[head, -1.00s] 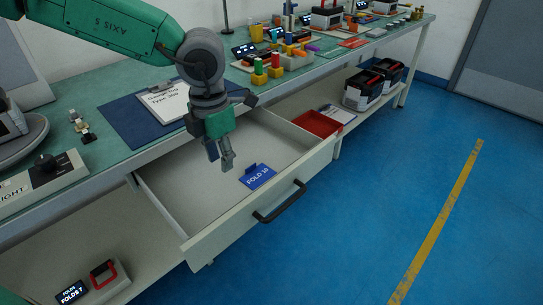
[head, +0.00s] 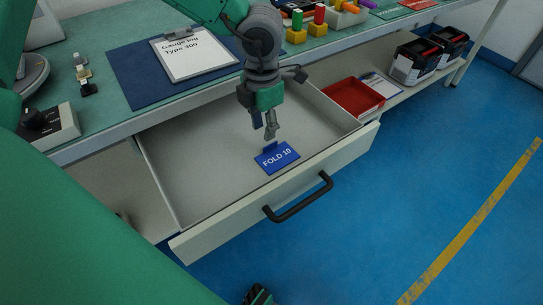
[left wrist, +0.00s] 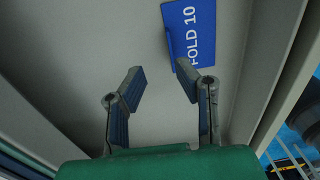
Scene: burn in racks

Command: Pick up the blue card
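The blue card (head: 277,158), marked "FOLD 10", lies in the open drawer (head: 195,150) near its front wall, with a small tab on its far edge. My left gripper (head: 265,132) points down into the drawer just behind the card in the head view. In the left wrist view my left gripper (left wrist: 160,82) is open with nothing between its fingers. The card (left wrist: 192,38) shows there beyond the fingertips, and the right-hand finger overlaps its near corner. I cannot tell whether that finger touches it. My right gripper cannot be made out.
The drawer's front wall with its black handle (head: 298,198) stands close to the card. The workbench holds a clipboard (head: 195,55) on a blue mat (head: 130,75). My green arm link covers the lower left.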

